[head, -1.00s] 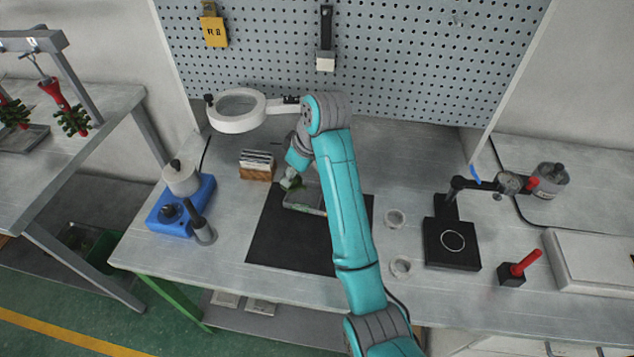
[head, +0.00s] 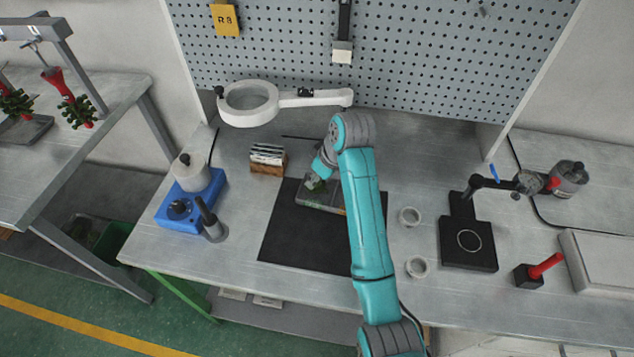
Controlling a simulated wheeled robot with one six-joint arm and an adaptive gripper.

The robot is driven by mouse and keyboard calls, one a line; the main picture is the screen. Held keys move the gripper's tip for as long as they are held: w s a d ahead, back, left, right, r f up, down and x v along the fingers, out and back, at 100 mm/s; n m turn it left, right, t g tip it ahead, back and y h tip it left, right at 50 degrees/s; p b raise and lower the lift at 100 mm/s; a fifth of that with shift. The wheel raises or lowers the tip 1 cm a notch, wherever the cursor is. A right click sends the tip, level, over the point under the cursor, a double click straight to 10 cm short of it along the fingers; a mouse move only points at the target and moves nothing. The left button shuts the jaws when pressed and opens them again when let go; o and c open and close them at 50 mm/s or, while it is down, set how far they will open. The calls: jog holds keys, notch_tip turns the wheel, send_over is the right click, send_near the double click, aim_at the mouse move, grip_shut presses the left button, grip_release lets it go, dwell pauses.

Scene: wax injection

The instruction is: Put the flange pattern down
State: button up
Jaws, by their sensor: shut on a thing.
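My gripper (head: 314,184) is small in the head view, at the end of my teal arm. It is low over the left part of a shallow grey tray (head: 335,206) on the black mat (head: 290,243). The gripper is shut on the flange pattern, a small greenish shape at the fingertips that is hard to make out. I cannot tell whether the pattern touches the tray floor. My forearm covers the right side of the mat and part of the tray.
A wooden rack of plates (head: 267,160) stands left of the tray, a ring magnifier (head: 248,103) behind. A blue wax-pot unit (head: 191,200) is at the left. Two small rings (head: 410,216) and a black stand (head: 468,243) are at the right. The mat's front-left is clear.

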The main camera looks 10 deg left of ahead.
aim_at(320, 186)
jog(key=shift+f, duration=1.2)
jog(key=shift+f, duration=0.1)
jog(key=o, duration=1)
